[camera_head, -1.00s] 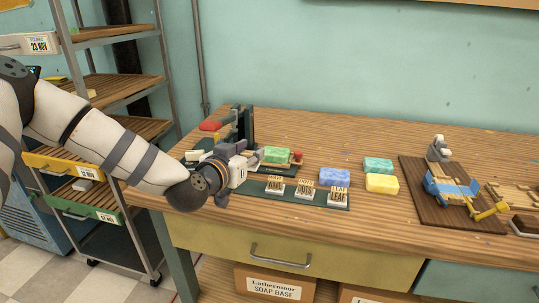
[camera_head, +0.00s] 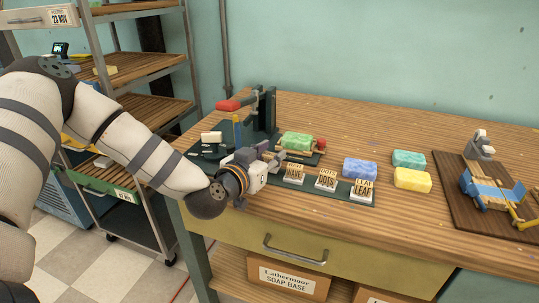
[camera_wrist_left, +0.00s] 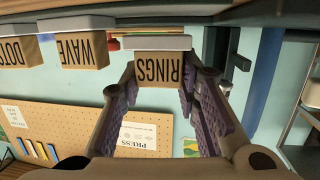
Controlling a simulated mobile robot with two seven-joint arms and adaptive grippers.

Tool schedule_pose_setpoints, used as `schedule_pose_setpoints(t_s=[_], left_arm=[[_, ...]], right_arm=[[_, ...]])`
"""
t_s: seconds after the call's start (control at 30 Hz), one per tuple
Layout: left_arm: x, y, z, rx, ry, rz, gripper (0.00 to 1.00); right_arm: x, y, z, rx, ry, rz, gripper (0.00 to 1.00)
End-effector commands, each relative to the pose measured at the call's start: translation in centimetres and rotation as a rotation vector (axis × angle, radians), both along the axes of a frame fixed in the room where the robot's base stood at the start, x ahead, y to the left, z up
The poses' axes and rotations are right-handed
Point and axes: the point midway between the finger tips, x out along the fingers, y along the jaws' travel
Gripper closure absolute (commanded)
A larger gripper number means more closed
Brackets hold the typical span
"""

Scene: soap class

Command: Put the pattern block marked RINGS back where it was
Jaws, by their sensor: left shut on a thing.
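My left gripper (camera_head: 270,163) is at the left end of a dark green strip (camera_head: 338,191) on the workbench. In the left wrist view, which is upside down, the gripper (camera_wrist_left: 170,90) is shut on the RINGS block (camera_wrist_left: 158,68), a wooden block with a white plate. The WAVE block (camera_head: 294,174), DOTS block (camera_head: 326,180) and LEAF block (camera_head: 362,189) stand in a row on the strip. WAVE (camera_wrist_left: 83,50) and DOTS (camera_wrist_left: 18,52) also show beside RINGS in the wrist view. I cannot tell whether RINGS touches the strip.
A dark press with a red handle (camera_head: 229,105) stands behind the gripper. A green soap (camera_head: 296,141) lies just behind the row. Blue (camera_head: 360,168), teal (camera_head: 409,159) and yellow (camera_head: 412,180) soaps lie to the right. A brown board (camera_head: 451,189) carries a blue tool.

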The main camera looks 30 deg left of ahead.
Motion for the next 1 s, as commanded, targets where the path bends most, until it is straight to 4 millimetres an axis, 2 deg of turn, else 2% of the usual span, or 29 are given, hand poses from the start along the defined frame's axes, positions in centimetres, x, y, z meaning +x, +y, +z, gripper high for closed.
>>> schedule_pose_setpoints(t_s=[0.03,0.13,0.17,0.2,0.23,0.53,0.67,1.0], left_arm=[[-0.3,0.0,-1.4,-0.003,0.027,-0.002,0.96],[-0.4,0.0,-1.7,-0.006,0.031,-0.001,0.96],[-0.4,0.0,-1.7,-0.006,0.033,-0.001,0.64],[-0.4,0.0,-1.9,-0.006,0.035,-0.001,0.55],[-0.4,0.0,-1.9,-0.006,0.037,-0.002,0.5],[-0.5,0.0,-2.2,-0.01,0.044,-0.002,0.5],[-0.5,0.0,-0.7,-0.012,0.039,0.001,0.5],[-8.3,-0.6,2.4,-0.007,0.012,0.0,0.5]], right_arm=[[-0.2,0.0,-0.2,0.0,0.009,0.0,0.71],[-0.3,0.0,-0.3,0.0,0.01,0.0,0.71],[-0.3,0.0,-0.3,0.0,0.01,0.0,0.71],[-0.3,0.0,-0.3,0.0,0.011,0.0,0.71],[-0.3,0.0,-0.3,-0.001,0.011,0.0,0.71],[-0.4,0.0,-0.4,0.0,0.014,0.0,0.71],[0.0,0.0,0.0,0.0,0.001,0.0,0.71],[3.2,0.0,3.0,0.0,-0.116,0.0,0.71]])
